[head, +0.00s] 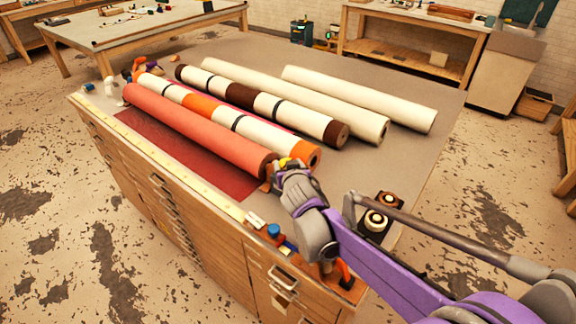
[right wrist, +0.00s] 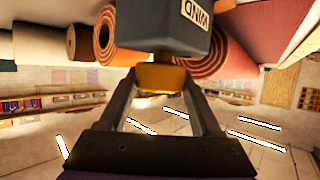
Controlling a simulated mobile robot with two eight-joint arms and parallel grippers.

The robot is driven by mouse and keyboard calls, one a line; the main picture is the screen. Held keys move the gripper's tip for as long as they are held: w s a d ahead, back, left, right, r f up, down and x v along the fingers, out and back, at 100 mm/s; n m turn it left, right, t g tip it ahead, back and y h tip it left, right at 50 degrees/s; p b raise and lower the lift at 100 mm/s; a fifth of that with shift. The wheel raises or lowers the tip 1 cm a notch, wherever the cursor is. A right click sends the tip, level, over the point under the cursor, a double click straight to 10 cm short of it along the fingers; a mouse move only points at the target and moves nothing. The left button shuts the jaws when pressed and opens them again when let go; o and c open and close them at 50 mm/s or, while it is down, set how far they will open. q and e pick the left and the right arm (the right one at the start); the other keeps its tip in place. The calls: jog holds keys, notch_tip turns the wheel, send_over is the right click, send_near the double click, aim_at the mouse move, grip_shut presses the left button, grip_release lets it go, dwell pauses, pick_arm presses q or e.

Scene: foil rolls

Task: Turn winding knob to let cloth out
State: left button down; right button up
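The winding knob (right wrist: 162,78) is gold and sits beneath a dark blue-grey housing (right wrist: 165,28) marked WIND, with the lettering upside down in the right wrist view. My right gripper (right wrist: 162,84) has one finger on each side of the knob. The knob fills the space between the fingertips, but I cannot tell if they press on it. In the head view my right gripper (head: 280,172) is at the near end of the coral roll (head: 200,128) and hides the knob area. Dark red cloth (head: 185,155) lies flat along this roll. My left gripper is not in view.
Several white, orange and brown-banded rolls (head: 330,92) lie parallel behind the coral roll on the grey worktop (head: 420,125). A yellow ruler strip (head: 170,163) runs along the front edge. Small tools (head: 285,243) and black-based round items (head: 378,215) lie near my right arm.

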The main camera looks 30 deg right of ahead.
jog(key=o, duration=0.4)
jog(key=shift+p+v, duration=0.7)
jog(key=shift+v, duration=4.75)
